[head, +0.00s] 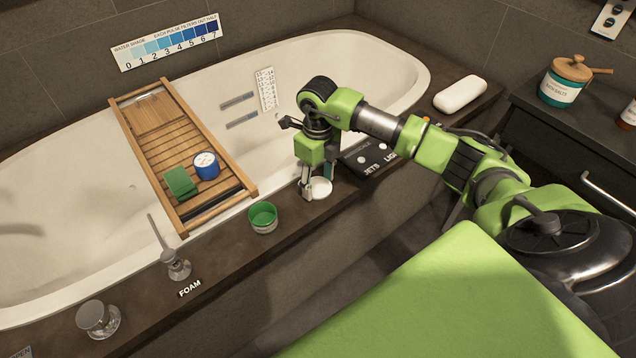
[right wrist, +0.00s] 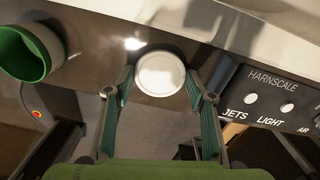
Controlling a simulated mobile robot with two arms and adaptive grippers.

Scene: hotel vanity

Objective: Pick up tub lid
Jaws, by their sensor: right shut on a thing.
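The white round lid (head: 321,188) is at the bathtub's dark front ledge in the head view, right of an open green tub (head: 263,217). My right gripper (head: 316,190) points down over the ledge with its fingers at the lid. In the right wrist view the lid (right wrist: 160,73) sits between the two fingertips (right wrist: 160,90), one on each side, and the gripper is shut on it. Whether the lid still touches the ledge is hard to tell. The green tub (right wrist: 25,52) stands apart at the left of that view. My left gripper is not in view.
A wooden bath tray (head: 152,118) spans the bathtub, carrying a blue round container (head: 206,165) and a green block (head: 180,183). A control panel (head: 372,159) lies right of the gripper.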

